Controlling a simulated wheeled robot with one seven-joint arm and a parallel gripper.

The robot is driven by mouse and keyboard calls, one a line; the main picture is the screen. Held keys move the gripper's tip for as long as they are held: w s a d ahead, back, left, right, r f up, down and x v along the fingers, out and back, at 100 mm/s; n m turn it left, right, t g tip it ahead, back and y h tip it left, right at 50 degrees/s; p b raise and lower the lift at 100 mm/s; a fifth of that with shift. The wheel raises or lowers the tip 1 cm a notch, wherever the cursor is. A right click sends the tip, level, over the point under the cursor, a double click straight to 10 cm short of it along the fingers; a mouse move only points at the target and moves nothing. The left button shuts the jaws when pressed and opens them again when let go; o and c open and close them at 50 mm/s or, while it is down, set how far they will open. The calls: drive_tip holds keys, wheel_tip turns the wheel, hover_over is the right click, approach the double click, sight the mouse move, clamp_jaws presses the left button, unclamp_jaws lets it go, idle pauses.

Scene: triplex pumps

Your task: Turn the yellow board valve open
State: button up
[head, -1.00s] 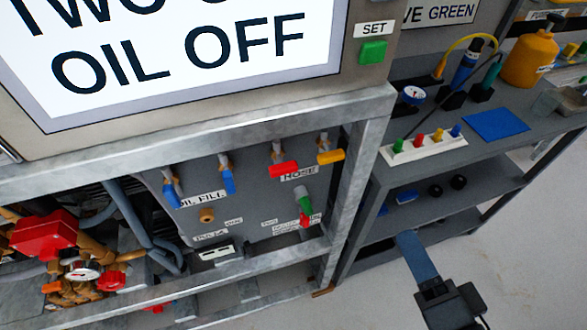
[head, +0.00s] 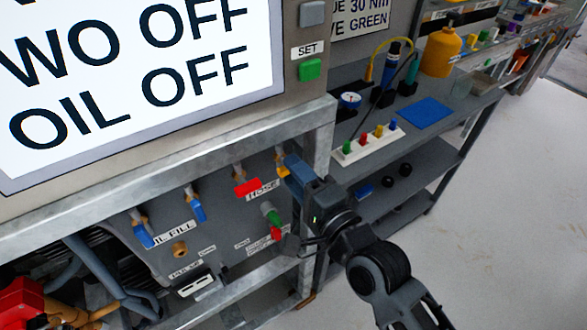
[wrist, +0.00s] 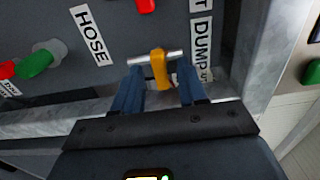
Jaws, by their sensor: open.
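The yellow board valve (wrist: 158,66) has a short yellow handle across a silver stem. It sits on the grey board between the HOSE and DUMP labels in the wrist view. In the head view the yellow valve (head: 283,171) is mostly hidden by my gripper (head: 290,164). In the wrist view my gripper (wrist: 158,86) is open, with one blue finger on each side of the yellow handle's lower end. I cannot tell whether the fingers touch the handle.
A red valve (head: 247,187) is just left, with blue valves (head: 197,210) further left. A green-and-red fitting (head: 271,214) is below. The frame post (head: 316,150) stands close on the right. A shelf (head: 455,115) with tools and bottles is beyond it.

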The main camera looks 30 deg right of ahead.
drive_tip(key=shift+w, duration=0.45)
clamp_jaws()
